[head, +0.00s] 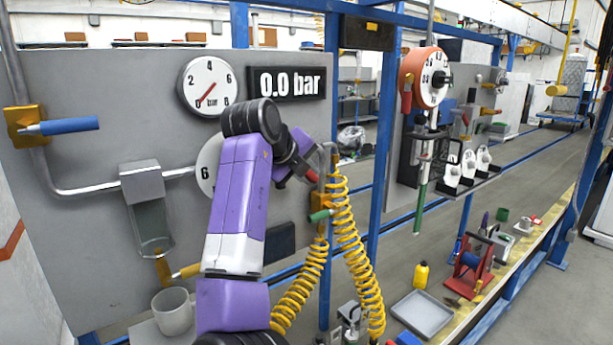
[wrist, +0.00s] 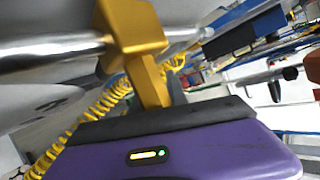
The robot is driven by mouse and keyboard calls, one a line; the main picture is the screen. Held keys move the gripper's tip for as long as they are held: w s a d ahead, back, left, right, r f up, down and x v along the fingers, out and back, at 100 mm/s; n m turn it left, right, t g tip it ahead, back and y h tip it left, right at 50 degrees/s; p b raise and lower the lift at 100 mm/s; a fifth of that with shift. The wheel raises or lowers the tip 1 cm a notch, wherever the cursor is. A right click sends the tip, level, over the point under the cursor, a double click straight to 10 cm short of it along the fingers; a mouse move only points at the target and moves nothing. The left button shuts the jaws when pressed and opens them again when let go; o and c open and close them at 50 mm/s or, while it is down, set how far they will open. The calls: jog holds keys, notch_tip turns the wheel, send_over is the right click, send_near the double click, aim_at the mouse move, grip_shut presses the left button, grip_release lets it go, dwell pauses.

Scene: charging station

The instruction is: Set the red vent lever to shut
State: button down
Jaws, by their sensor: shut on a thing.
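The red vent lever (head: 312,176) shows only as a small red piece at the end of my arm, by the grey pipe at the panel's right edge. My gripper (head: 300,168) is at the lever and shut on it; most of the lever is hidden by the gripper. In the wrist view, a gold valve block (wrist: 133,38) sits on a pipe, and its stem runs down behind the dark front edge of my purple gripper. The fingertips and the lever's red part are hidden there. I cannot read the lever's exact angle.
The panel carries a round gauge (head: 209,86), its needle low, and a "0.0 bar" display (head: 290,83). A blue-handled valve (head: 65,126) is at left. Yellow coiled hoses (head: 345,245) hang close by, with a green handle (head: 321,215) beside them. A grey mug (head: 173,311) stands below.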

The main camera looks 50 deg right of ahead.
jog(key=c, duration=1.3)
grip_release()
jog(key=b+v, duration=0.1)
jog(key=v, duration=0.7)
